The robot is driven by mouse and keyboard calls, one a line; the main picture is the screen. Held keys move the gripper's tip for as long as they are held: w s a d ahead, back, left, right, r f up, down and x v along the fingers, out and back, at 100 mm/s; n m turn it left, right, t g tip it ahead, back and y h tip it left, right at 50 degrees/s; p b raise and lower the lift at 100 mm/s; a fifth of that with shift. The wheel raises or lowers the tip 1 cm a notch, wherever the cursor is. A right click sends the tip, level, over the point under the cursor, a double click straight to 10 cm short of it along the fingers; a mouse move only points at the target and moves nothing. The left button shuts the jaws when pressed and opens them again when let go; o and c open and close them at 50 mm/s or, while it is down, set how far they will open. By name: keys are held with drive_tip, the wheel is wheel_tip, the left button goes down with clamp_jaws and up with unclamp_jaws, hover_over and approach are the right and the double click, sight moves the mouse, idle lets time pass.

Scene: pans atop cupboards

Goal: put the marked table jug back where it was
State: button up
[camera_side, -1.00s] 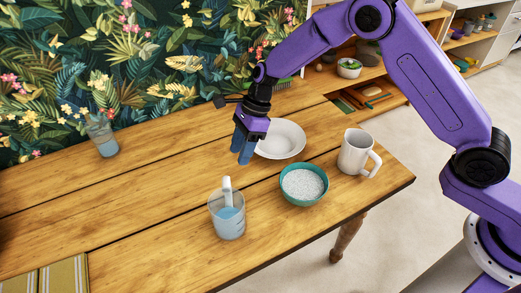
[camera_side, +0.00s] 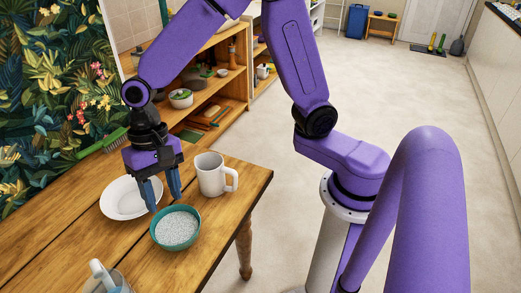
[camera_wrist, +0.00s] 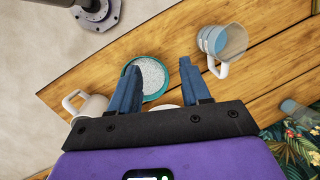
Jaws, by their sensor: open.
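A clear jug (camera_side: 118,284) with a white handle stands at the bottom left of the side view, cut off by the frame. In the wrist view the jug (camera_wrist: 232,42) is at upper right, upright on the table, with light blue contents. I see no separate mark on it. My gripper (camera_side: 164,203) is open and empty, pointing down between the white plate (camera_side: 113,203) and the teal bowl (camera_side: 176,229) in the side view. In the wrist view its fingers (camera_wrist: 158,66) are spread, with the jug apart from them to the right.
The bowl holds white grains. A white mug (camera_side: 211,177) stands behind it near the table's right end. A clear vessel (camera_wrist: 291,108) with bluish contents is at the right edge of the wrist view, near the leafy wall. Bare wood (camera_wrist: 268,62) lies around the jug.

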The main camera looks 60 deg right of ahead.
drive_tip(key=s+d+r+n+t+h, duration=0.1)
drive_tip(key=s+d+r+n, duration=0.2)
drive_tip(key=s+d+n, duration=1.3)
drive_tip(key=shift+s+d+r+t+h, duration=0.15)
drive_tip(key=shift+s+d+t+h, duration=0.25)
drive_tip(key=shift+s+d, duration=0.4)
